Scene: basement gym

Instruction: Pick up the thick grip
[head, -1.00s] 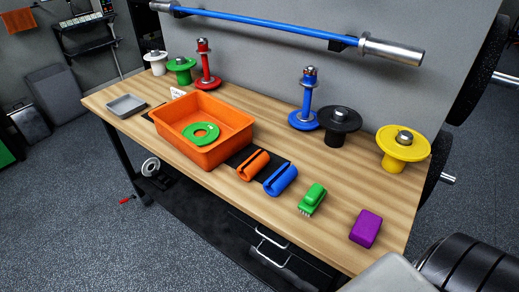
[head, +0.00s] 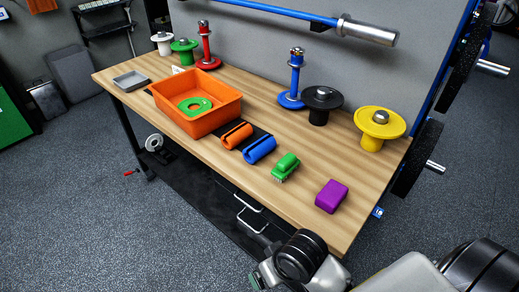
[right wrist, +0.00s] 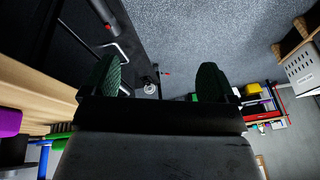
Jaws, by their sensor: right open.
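Two slotted cylindrical thick grips lie side by side on a black mat (head: 257,131) on the wooden bench. One is orange (head: 236,135) and the other is blue (head: 260,149). My right arm comes in at the lower right of the head view, low in front of the bench's front edge and apart from both grips. In the right wrist view my right gripper (right wrist: 157,80) is open, with two green-padded fingers spread and nothing between them. Neither grip can be made out clearly there. My left gripper is not in view.
On the bench (head: 218,161) are an orange bin (head: 205,123) holding a green disc (head: 195,106), a green brush (head: 286,167), a purple block (head: 331,196) and a grey tray (head: 131,80). Plate stands line the back, including black (head: 321,101) and yellow (head: 380,124).

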